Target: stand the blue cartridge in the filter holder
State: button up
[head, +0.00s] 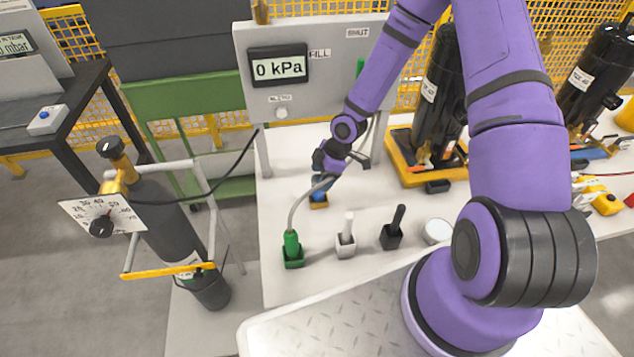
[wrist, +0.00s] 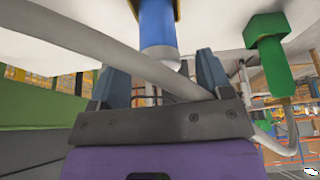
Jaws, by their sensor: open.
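The blue cartridge (head: 318,194) stands upright in a small yellow holder (head: 319,204) on the white bench, partly hidden by my gripper (head: 322,180). In the wrist view the cartridge (wrist: 157,22) is a blue cylinder with a white end, and a yellow edge shows at its far end. My gripper (wrist: 163,70) is open; the white end lies between its fingertips in the picture, and I see no grip on it. A grey hose (wrist: 120,60) crosses close to the fingers. I cannot tell whether the yellow holder is the filter holder.
A green fitting (head: 292,246) with the hose stands in a green holder. White (head: 346,240) and black (head: 392,232) pieces stand in holders beside it, then a round white lid (head: 438,230). A grey panel (head: 310,85) reading 0 kPa rises behind. A gas cylinder (head: 165,215) stands left.

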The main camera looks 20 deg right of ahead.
jog(key=v, duration=0.6)
jog(key=shift+r, duration=0.3)
jog(key=shift+d, duration=0.1)
jog(key=s+d+r+m+h, duration=0.2)
jog(key=r+m, duration=0.1)
jog(key=r, duration=0.5)
jog(key=s+d+r+m+t+h, duration=0.1)
jog(key=s+d+r+m+h, duration=0.1)
jog(key=r, duration=0.7)
jog(key=s+d+r+m+h, duration=0.2)
jog(key=r+m, duration=0.1)
jog(key=r, duration=0.5)
jog(key=s+a+r+m+t+y, duration=0.1)
jog(key=s+r+m, duration=0.6)
jog(key=s+r, duration=0.9)
jog(key=s+a+t, duration=0.1)
jog(key=s+t, duration=0.1)
jog(key=s, duration=0.1)
jog(key=shift+s+a+m+y, duration=0.25)
jog(key=shift+a+m+y, duration=0.05)
jog(key=shift+m, duration=0.1)
jog(key=shift+o, duration=0.2)
